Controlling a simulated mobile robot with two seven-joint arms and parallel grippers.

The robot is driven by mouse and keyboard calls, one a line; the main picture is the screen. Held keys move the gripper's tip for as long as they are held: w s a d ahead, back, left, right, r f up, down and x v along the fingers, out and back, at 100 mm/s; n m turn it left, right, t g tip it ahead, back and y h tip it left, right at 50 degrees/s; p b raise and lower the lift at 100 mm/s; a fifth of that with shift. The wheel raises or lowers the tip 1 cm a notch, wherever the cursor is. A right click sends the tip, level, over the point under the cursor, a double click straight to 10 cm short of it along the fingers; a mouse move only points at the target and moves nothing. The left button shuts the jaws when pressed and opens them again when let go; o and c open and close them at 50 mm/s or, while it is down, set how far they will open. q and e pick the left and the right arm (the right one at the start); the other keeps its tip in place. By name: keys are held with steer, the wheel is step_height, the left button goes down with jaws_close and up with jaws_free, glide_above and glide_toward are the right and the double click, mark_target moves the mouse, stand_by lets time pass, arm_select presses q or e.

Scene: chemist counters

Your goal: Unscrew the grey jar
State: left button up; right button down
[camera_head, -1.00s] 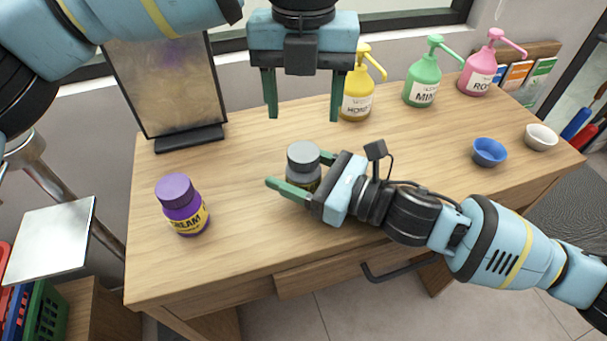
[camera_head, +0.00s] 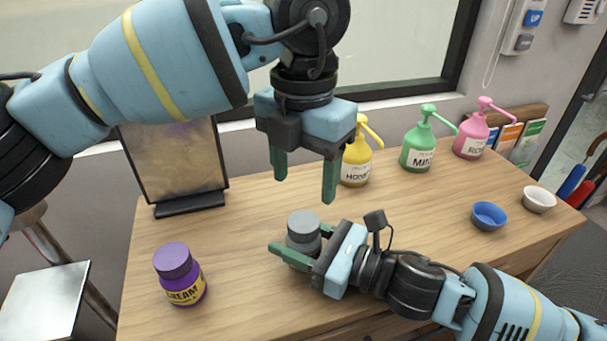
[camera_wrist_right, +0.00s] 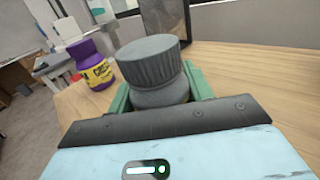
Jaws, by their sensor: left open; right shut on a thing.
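The grey jar (camera_head: 303,232) stands upright on the wooden counter with its ribbed grey lid on; the lid and upper body fill the middle of the right wrist view (camera_wrist_right: 150,62). My right gripper (camera_head: 296,254) is shut on the jar's body, its green fingers on either side below the lid. Much of the lower jar is hidden by the fingers. My left gripper (camera_head: 305,182) is open and empty, pointing down above and slightly behind the jar, clear of its lid.
A purple cream jar (camera_head: 180,275) stands to the left. A framed panel (camera_head: 178,165) stands at the back left. Yellow (camera_head: 356,165), green (camera_head: 417,152) and pink (camera_head: 470,140) pump bottles stand behind. Blue (camera_head: 488,217) and white (camera_head: 539,200) bowls sit at the right.

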arm_select(q)
steer(key=m, duration=0.4)
steer(key=shift+m, duration=0.4)
steer(key=m, duration=0.4)
steer(key=shift+m, duration=0.3)
steer(key=m, duration=0.4)
steer(key=shift+m, duration=0.3)
steer(key=m, duration=1.9)
steer(key=shift+m, duration=0.3)
steer(key=m, duration=0.5)
